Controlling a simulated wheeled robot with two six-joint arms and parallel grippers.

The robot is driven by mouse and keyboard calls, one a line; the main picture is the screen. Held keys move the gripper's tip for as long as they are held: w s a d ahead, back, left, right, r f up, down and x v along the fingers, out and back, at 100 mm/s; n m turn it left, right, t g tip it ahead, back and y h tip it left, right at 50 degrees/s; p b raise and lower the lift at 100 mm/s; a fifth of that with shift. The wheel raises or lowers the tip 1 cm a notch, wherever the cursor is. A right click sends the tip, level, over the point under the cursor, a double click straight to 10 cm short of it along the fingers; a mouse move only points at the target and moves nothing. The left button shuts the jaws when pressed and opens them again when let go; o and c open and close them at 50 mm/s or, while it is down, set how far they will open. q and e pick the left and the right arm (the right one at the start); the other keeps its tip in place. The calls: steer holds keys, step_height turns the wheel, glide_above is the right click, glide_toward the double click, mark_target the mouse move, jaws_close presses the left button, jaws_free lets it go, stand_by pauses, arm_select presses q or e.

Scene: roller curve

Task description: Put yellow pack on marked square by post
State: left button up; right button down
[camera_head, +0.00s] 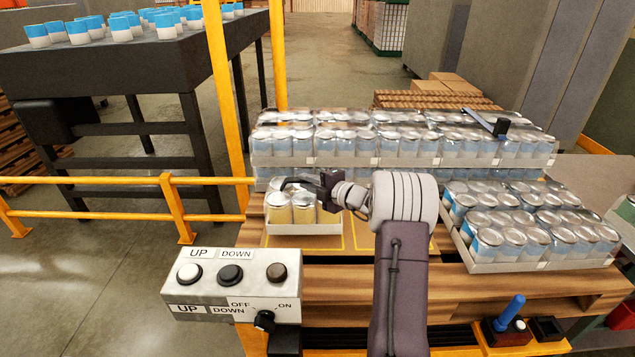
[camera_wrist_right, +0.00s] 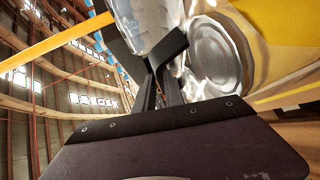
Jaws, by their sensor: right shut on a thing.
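The yellow pack (camera_head: 303,229) is a small white tray of yellow cans with silver lids under clear film. It is at the pallet's left front corner, beside the yellow post (camera_head: 228,110). Thin yellow lines of a marked square (camera_head: 305,248) show along its front; the pack hides the rest, and I cannot tell if it touches the board. My right gripper (camera_head: 308,184) reaches in from the right and is shut on the top of the pack. In the right wrist view its dark fingers (camera_wrist_right: 158,65) are against shiny film beside a can lid (camera_wrist_right: 217,55). My left gripper is out of view.
Blue-and-white can packs stand stacked behind (camera_head: 400,145) and at the right (camera_head: 530,245) on the wooden pallet (camera_head: 460,285). A control box (camera_head: 232,285) with buttons is in front at the left. A yellow rail (camera_head: 120,212) runs left of the post.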

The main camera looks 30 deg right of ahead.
mark_target(308, 193)
steer(key=shift+f+b, duration=0.45)
steer(key=shift+f, duration=1.45)
steer(key=c, duration=1.4)
jaws_free()
steer(key=shift+s+f, duration=0.1)
steer(key=shift+f, duration=0.05)
steer(key=shift+s+d+r, duration=0.1)
steer(key=shift+s+r, duration=0.1)
steer(key=shift+s, duration=0.05)
steer(key=v, duration=1.1)
steer(key=shift+s+p, duration=0.25)
steer(key=shift+p, duration=0.15)
